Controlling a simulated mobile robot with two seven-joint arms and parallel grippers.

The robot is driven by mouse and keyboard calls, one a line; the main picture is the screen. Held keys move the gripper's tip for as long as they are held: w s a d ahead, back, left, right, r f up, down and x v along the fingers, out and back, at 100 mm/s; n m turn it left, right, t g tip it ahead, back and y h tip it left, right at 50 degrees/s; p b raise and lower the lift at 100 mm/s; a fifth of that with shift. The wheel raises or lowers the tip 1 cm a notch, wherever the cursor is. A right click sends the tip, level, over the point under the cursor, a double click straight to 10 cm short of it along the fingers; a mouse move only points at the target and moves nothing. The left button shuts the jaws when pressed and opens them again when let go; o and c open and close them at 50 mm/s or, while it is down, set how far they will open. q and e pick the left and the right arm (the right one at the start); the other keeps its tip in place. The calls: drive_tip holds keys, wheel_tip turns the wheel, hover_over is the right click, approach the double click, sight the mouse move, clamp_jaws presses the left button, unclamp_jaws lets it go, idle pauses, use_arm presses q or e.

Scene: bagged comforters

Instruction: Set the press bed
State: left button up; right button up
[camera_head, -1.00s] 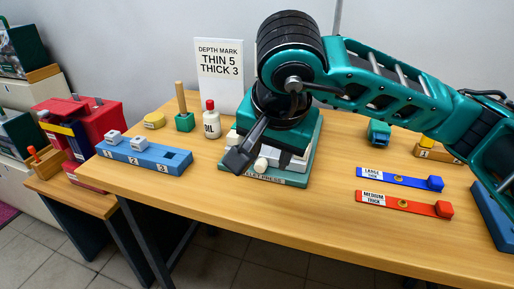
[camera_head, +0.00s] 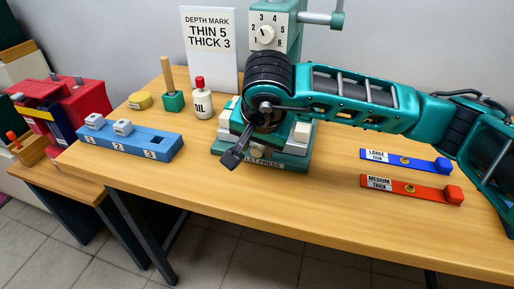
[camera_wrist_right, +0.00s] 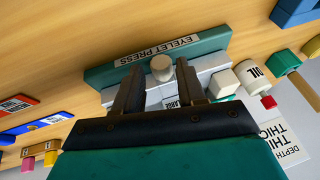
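The green eyelet press (camera_head: 262,161) stands at the back middle of the table. Its dial (camera_head: 266,35) shows numbers 1 to 6; I cannot tell its setting. My right gripper (camera_head: 233,158) is over the front of the press bed, hiding much of it. In the right wrist view, my right gripper (camera_wrist_right: 160,85) has its fingers apart. A cream knob (camera_wrist_right: 162,68) on the bed shows between the fingertips, with gaps on both sides. A blue rack (camera_head: 150,142) holds white blocks (camera_head: 95,121) at 1 and 2; position 3 looks empty. My left gripper is out of view.
A sign (camera_head: 210,48) reads thin 5, thick 3. An oil bottle (camera_head: 202,104), a green block with peg (camera_head: 173,101) and a yellow disc (camera_head: 140,101) stand left of the press. Blue (camera_head: 407,161) and red (camera_head: 412,189) straps lie right. The front table is clear.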

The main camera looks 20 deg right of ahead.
drive_tip(key=shift+x, duration=1.05)
clamp_jaws()
